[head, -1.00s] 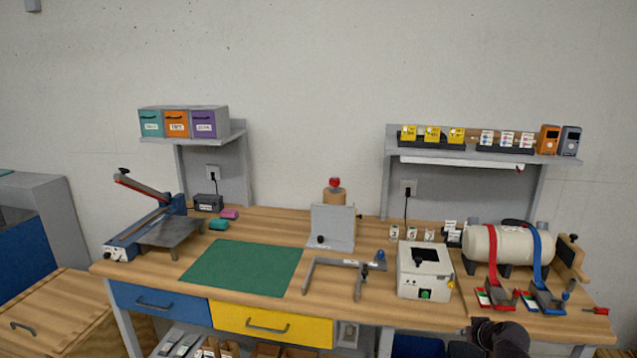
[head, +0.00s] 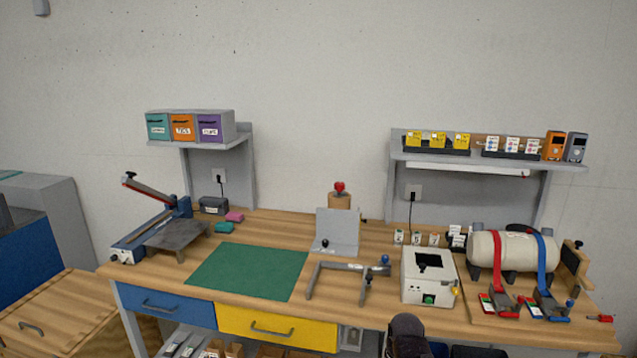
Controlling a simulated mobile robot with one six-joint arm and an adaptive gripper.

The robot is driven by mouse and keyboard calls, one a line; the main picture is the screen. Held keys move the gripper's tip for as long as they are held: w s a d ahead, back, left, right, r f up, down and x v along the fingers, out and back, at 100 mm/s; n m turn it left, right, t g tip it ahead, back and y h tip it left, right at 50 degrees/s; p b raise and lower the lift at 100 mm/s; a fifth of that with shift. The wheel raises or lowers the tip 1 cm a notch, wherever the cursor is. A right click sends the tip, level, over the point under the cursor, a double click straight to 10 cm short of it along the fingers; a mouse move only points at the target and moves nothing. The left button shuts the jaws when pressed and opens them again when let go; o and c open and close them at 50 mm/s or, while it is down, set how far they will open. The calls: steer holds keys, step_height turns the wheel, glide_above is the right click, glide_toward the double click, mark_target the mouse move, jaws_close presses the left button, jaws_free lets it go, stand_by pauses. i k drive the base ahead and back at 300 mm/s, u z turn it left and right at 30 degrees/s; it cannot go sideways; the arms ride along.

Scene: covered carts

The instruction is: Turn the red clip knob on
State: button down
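A cream cylinder (head: 512,251) lies on its side at the right of the workbench, with a red strap (head: 497,260) and a blue strap (head: 541,262) over it. The red strap runs down to a red clip (head: 504,303) on the board in front. A blue clip (head: 548,303) sits to its right. The red clip's knob is too small to make out, and I cannot tell its setting. A dark rounded part of my arm (head: 406,336) shows at the bottom edge, left of the clips and apart from them. My gripper's fingers are not visible.
A white box with a green button (head: 428,277) stands left of the cylinder. A metal bracket frame (head: 345,268) and a green mat (head: 250,272) lie farther left. A small red-handled item (head: 600,318) is at the right. A shelf (head: 485,158) hangs above.

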mark_target(520, 300)
steer(key=u, duration=0.1)
steer(key=k, duration=0.5)
steer(key=z, duration=0.85)
steer(key=i, duration=0.75)
steer(key=z, duration=0.05)
